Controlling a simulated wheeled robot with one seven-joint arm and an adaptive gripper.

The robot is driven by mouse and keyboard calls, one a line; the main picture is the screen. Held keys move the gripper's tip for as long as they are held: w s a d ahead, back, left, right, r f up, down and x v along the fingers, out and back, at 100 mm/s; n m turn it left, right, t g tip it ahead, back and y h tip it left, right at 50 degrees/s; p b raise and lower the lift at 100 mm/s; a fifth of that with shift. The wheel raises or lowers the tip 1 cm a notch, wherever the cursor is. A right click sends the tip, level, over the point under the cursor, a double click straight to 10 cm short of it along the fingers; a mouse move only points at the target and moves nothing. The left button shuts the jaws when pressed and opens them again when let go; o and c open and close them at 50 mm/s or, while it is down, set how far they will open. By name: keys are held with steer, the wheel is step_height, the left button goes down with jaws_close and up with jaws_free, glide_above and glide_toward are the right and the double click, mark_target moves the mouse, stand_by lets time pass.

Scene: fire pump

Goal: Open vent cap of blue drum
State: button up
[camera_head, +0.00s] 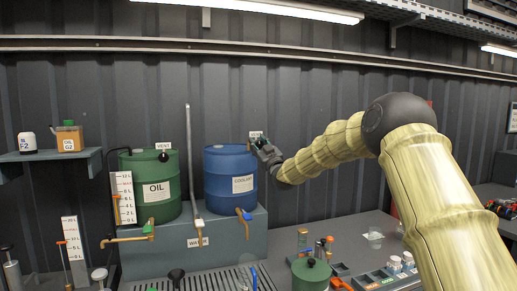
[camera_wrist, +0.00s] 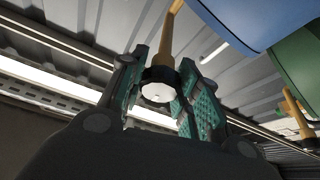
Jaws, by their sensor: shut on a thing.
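The blue drum (camera_head: 230,172), labelled COOLANT, stands on a grey plinth; part of it shows in the wrist view (camera_wrist: 245,22). Its vent, under a VENT tag (camera_head: 255,134), is at the drum's upper right. My gripper (camera_head: 261,144) is there, with the arm reaching in from the right. In the wrist view, the teal-padded fingers (camera_wrist: 167,88) are shut on the vent cap (camera_wrist: 158,84), which is dark-rimmed with a pale round face. A yellow-brown pipe (camera_wrist: 168,45) runs from the cap. In the head view the gripper mostly hides the cap.
A green OIL drum (camera_head: 150,185) with its own black vent cap (camera_head: 164,157) stands to the left. A grey upright pipe (camera_head: 190,150) rises between the drums. Small containers and a parts tray (camera_head: 372,281) occupy the bench front. The wall is close behind.

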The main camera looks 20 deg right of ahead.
steer(key=n+y+b, duration=0.1)
steer(key=n, duration=0.1)
steer(key=n+b, duration=0.1)
steer(key=shift+f+n+g+y, duration=0.2)
steer(key=shift+n+g+y, duration=0.2)
steer(key=n+g+y+b, duration=0.1)
steer(key=n+b, duration=0.1)
steer(key=n, duration=0.1)
steer(key=shift+r+n, duration=0.1)
steer(key=shift+n, duration=0.2)
steer(key=n+g, duration=0.1)
steer(key=n, duration=0.2)
steer(key=n+g+y+b, duration=0.1)
steer(key=n, duration=0.2)
steer(key=shift+y, duration=0.3)
steer(key=n+g, duration=0.2)
steer(key=n, duration=0.3)
steer(key=shift+a+n, duration=0.1)
steer(key=shift+n, duration=0.3)
steer(key=n+g+h, duration=0.1)
steer(key=n, duration=0.1)
steer(key=shift+n, duration=0.4)
steer(key=shift+f+n+g+h, duration=0.25)
steer(key=shift+n+g+h, duration=0.4)
steer(key=shift+n, duration=0.55)
steer(key=o, duration=0.9)
steer(key=shift+o, duration=0.8)
steer(key=shift+r, duration=0.1)
